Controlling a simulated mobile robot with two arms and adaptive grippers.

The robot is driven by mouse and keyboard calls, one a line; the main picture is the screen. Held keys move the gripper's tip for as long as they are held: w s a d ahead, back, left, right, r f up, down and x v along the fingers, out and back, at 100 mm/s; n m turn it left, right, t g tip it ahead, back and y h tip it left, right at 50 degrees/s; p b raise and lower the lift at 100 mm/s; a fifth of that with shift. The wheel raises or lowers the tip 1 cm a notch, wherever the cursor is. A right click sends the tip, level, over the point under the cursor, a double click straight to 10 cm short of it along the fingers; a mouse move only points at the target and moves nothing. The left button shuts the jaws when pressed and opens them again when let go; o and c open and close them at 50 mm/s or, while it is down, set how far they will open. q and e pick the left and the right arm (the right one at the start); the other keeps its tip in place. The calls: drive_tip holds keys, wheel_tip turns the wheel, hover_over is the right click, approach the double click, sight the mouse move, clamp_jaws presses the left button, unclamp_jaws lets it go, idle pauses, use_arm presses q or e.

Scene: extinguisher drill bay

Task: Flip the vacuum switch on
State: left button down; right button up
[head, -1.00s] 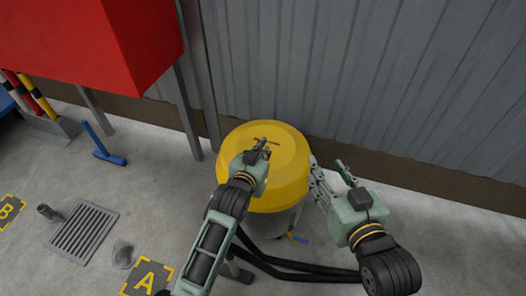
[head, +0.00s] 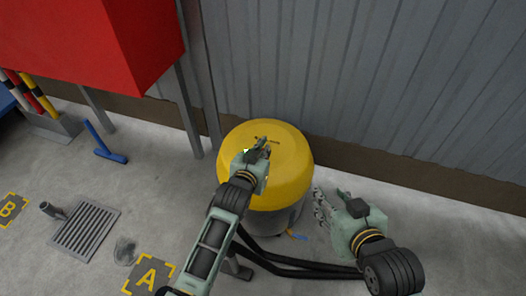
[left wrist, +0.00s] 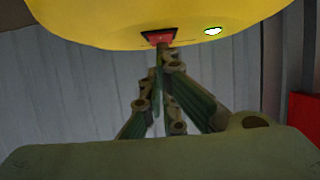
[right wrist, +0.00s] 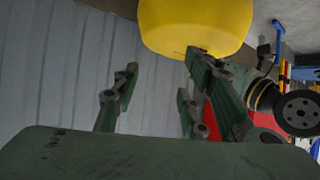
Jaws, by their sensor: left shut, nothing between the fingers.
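The vacuum is a drum with a yellow lid (head: 292,158) beside the wall. In the left wrist view, a red switch (left wrist: 160,37) in a black frame sits on the yellow lid. A white lamp with a green rim (left wrist: 212,31) shows to its right. My left gripper (head: 262,143) is over the lid, shut and empty. Its fingertips overlap the switch's lower edge in the left wrist view; I cannot tell whether they touch. In the head view the gripper hides the switch. My right gripper (head: 328,200) is open and empty, right of the vacuum.
Black hoses (head: 290,268) run on the floor below the vacuum. A grey corrugated wall (head: 380,80) stands behind it. A red cabinet (head: 80,45) hangs at upper left. A floor grate (head: 85,230) and the A marking (head: 150,276) lie at lower left.

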use_arm(q)
drive_tip(key=shift+w+r, duration=0.1)
drive_tip(key=shift+w, duration=0.1)
use_arm(e)
drive_tip(key=shift+s+d+f+g, duration=0.25)
drive_tip(key=shift+s+f+g, duration=0.1)
drive_tip(key=shift+f+g, duration=0.1)
